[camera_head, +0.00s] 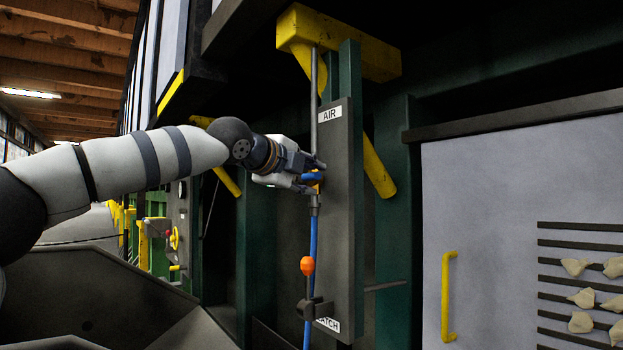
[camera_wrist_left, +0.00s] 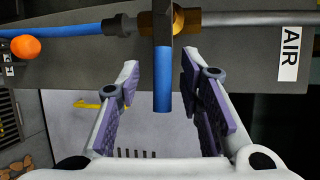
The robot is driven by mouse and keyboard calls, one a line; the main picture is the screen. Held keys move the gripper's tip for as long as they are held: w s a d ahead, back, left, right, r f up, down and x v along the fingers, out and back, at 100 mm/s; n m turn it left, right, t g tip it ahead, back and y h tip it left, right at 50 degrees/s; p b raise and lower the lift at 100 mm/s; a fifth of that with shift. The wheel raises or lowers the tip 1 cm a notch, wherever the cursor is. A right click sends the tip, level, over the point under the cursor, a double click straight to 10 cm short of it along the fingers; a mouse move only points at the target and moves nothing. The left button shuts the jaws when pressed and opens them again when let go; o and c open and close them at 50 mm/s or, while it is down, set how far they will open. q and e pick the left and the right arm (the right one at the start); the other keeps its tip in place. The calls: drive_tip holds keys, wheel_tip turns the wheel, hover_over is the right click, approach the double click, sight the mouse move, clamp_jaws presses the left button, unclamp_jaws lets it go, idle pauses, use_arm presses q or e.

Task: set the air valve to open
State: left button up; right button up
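The air valve sits on a vertical pipe in front of a dark panel (camera_head: 339,235), below the "AIR" label (camera_head: 330,114). Its blue handle (camera_head: 312,177) stands out crosswise to the pipe. In the left wrist view the handle (camera_wrist_left: 162,85) points toward my gripper, from a brass-coloured valve body (camera_wrist_left: 163,18). My left gripper (camera_head: 318,172) is at the valve. In its wrist view the gripper (camera_wrist_left: 160,68) has its purple-padded fingers apart on either side of the handle, with gaps visible on both sides. My right gripper is not in view.
A yellow beam (camera_head: 345,45) is above. A grey door with a yellow handle (camera_head: 448,296) is at right.

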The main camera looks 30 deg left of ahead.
use_arm(q)
drive_tip(key=shift+w, duration=0.45)
clamp_jaws()
